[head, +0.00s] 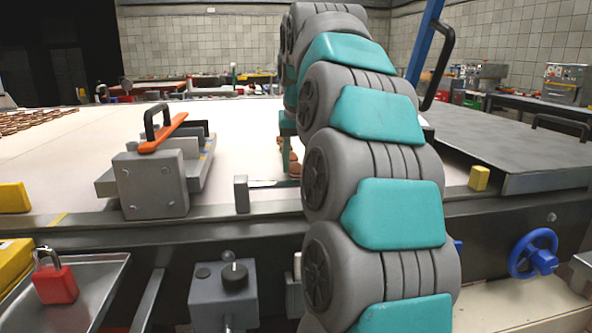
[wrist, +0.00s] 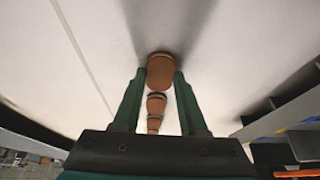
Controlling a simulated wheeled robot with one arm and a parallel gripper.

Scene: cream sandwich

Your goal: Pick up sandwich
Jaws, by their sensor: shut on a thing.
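A round brown cream sandwich (wrist: 160,72) sits between the tips of my gripper (wrist: 160,74) in the wrist view. The green fingers are shut on its two sides. More brown sandwiches (wrist: 156,103) line up behind it between the fingers, with a gap to each finger. In the head view, a few brown sandwiches (head: 294,168) show on the white belt (head: 255,150) beside my arm. My arm hides most of the gripper there. I cannot tell whether the held sandwich touches the belt.
A grey metal block with an orange lever (head: 163,133) stands on the belt's left side. Many brown pieces (head: 35,118) lie at the far left. A grey table (head: 520,150) adjoins at right. A blue handwheel (head: 535,253) and red padlock (head: 54,283) are in front.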

